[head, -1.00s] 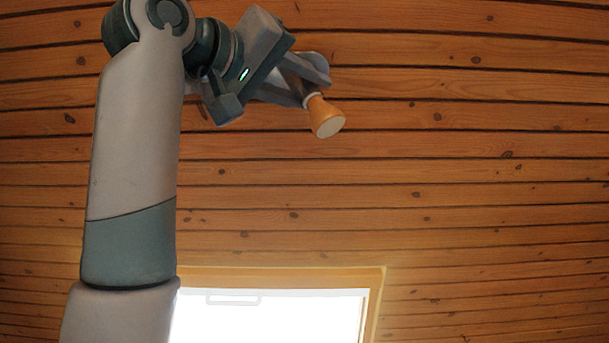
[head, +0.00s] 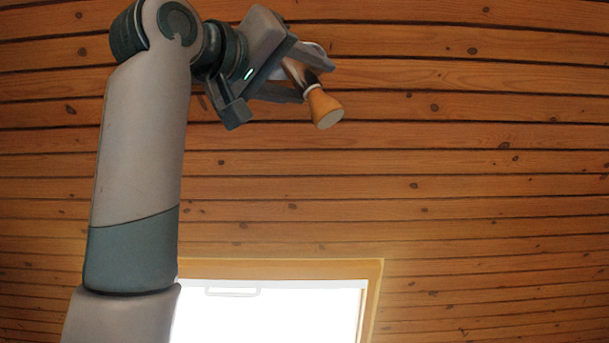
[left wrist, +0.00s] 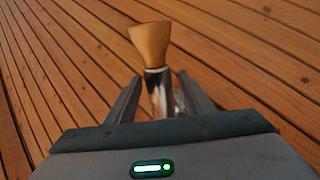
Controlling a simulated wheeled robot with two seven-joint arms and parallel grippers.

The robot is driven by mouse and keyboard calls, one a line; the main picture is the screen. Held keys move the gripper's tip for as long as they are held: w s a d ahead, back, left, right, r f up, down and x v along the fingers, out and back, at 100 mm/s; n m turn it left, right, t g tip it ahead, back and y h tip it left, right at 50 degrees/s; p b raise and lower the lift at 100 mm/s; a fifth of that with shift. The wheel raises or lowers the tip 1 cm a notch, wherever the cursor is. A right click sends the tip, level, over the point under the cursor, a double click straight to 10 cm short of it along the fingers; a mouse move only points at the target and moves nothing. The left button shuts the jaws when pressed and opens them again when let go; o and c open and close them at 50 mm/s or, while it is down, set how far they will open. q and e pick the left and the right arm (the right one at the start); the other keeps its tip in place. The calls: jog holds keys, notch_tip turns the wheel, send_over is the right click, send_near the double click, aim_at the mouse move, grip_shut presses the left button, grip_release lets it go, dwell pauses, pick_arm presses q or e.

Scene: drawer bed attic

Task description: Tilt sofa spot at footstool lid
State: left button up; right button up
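The sofa spot (head: 325,108) is a small lamp with an orange flared head and a shiny stem, set against the wooden boards in the head view. In the left wrist view, the sofa spot (left wrist: 151,44) stands upright in the picture, its head beyond the fingertips. My left gripper (head: 317,80) is around the stem, with one finger on each side. In the left wrist view, the left gripper (left wrist: 161,76) shows narrow gaps beside the stem, so its fingers look open. The footstool lid and my right gripper are not in view.
Sloping orange wood boards (head: 480,180) fill the background. A bright skylight with a wooden frame (head: 375,290) is at the bottom middle. The space to the right of the lamp is clear.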

pick_arm(q)
jog(key=shift+f, duration=0.1)
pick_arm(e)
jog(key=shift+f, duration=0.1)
pick_arm(q)
jog(key=shift+s+a+f+b, duration=0.35)
jog(key=shift+s+b, duration=0.05)
jog(key=shift+b, duration=0.1)
jog(key=b+v, duration=0.8)
jog(key=v, duration=0.8)
jog(key=shift+b, duration=0.3)
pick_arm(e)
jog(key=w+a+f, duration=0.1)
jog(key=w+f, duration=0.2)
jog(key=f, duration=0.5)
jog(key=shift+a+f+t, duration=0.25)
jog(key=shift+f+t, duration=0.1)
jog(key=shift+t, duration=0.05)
pick_arm(q)
jog(key=shift+a, duration=0.1)
